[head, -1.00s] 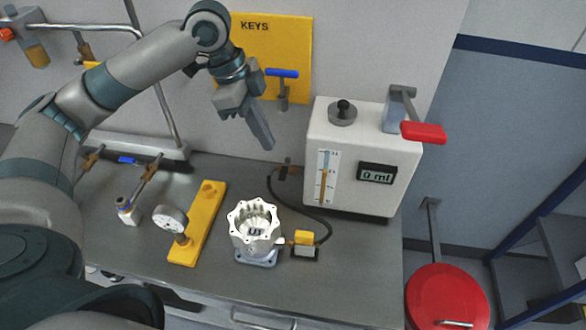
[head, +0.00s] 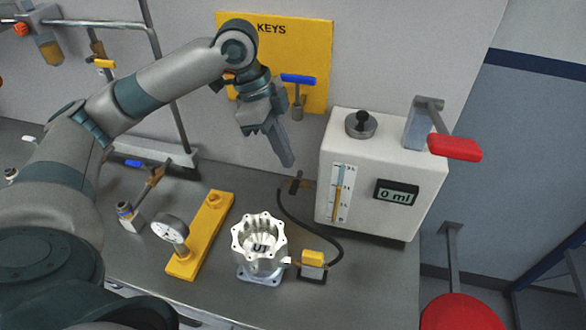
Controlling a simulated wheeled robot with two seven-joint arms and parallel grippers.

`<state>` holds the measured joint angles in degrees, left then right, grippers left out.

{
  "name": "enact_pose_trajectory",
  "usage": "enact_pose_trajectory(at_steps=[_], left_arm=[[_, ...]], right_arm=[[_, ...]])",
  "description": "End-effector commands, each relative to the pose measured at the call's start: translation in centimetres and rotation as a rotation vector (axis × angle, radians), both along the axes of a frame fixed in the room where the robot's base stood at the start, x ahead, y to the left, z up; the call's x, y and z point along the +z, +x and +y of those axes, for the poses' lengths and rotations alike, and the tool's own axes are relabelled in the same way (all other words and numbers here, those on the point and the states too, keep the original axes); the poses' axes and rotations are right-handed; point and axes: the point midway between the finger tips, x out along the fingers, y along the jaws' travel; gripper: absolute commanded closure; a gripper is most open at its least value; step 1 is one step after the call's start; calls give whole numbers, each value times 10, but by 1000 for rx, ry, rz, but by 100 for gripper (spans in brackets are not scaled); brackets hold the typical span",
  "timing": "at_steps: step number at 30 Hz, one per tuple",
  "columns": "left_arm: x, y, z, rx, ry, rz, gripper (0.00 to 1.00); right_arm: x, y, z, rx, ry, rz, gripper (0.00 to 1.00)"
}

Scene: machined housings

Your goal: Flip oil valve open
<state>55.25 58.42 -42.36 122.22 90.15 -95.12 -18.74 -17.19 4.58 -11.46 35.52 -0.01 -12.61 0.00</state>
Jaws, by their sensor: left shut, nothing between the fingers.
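The white oil box (head: 338,138) stands at the back right of the bench, with a level gauge (head: 340,195) and a display (head: 396,193) reading 0 ml. A small dark fitting (head: 295,182) is at its left side, where a black hose (head: 305,226) starts; it looks like the oil valve, but its setting is too small to tell. My left gripper (head: 288,163) is shut and empty, pointing down just above and left of this fitting, seemingly apart from it. The silver round housing (head: 260,240) stands open-topped on a light base in front. My right gripper is out of view.
A red lever (head: 455,147) sticks out at the box's right. A dial gauge (head: 171,229) is on a yellow plate (head: 210,219). A blue-handled key (head: 298,79) hangs on the yellow KEYS board (head: 245,28).

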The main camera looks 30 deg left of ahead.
Motion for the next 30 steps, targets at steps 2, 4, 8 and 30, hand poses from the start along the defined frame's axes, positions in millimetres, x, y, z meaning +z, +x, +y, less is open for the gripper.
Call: enact_pose_trajectory(at_steps=[2,4,8,30], left_arm=[[-4,0,-2,-1,0,2,100],[-10,0,-4,-1,-1,3,100],[-25,1,-9,-1,-1,4,100],[-92,7,-31,-1,0,0,100]], right_arm=[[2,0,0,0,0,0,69],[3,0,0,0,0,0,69],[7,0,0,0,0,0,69],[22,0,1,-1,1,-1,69]])
